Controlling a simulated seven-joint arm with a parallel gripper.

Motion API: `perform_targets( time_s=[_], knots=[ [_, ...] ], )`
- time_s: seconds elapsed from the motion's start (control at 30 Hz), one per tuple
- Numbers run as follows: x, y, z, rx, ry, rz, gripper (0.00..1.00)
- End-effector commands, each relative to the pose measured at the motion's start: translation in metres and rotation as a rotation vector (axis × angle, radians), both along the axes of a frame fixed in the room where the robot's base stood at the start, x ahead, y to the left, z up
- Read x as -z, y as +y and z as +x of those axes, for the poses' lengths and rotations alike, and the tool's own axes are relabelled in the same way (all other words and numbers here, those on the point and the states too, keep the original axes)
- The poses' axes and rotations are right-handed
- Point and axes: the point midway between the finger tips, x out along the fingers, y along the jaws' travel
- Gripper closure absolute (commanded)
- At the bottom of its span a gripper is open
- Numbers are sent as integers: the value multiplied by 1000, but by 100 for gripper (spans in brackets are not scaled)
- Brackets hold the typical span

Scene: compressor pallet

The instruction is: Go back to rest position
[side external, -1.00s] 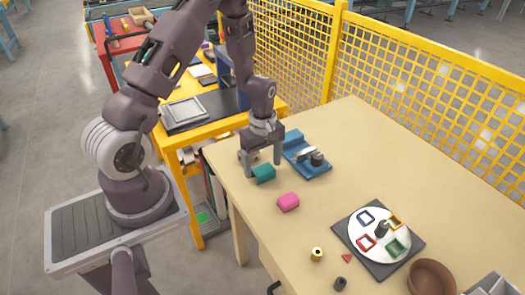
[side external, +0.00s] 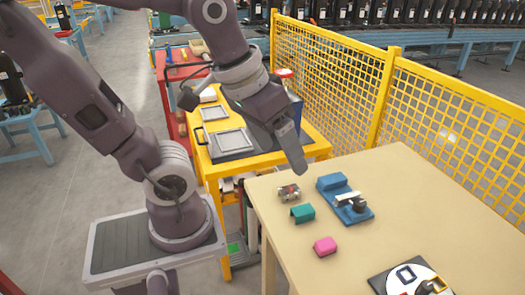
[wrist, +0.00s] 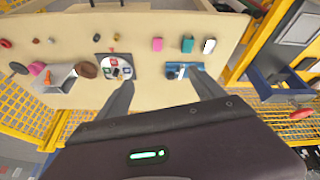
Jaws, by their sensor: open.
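My gripper (side external: 290,150) is raised above the left back edge of the wooden table (side external: 420,205), apart from everything on it. In the wrist view my gripper (wrist: 164,80) has its fingers spread, with nothing between them. In the side view, one finger hides the other.
A yellow mesh fence (side external: 330,75) runs behind the table. A yellow bench (side external: 215,168) with grey trays stands at its left. A round white plate (wrist: 126,70) on a dark base holds coloured frames. A brown bowl (wrist: 86,68) stands beyond it.

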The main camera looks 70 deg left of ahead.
Motion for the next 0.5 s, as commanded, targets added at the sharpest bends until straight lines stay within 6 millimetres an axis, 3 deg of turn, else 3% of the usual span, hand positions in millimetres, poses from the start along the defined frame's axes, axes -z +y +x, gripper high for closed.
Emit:
perform_targets(
  time_s=[0.07, 0.17, 0.5],
  knots=[
    [-6, -6, -22, 124, -50, 52, 22],
    [-7, -9, -36, 209, -76, 93, 22],
    [-7, -9, -38, 226, -80, 101, 22]
  ],
)
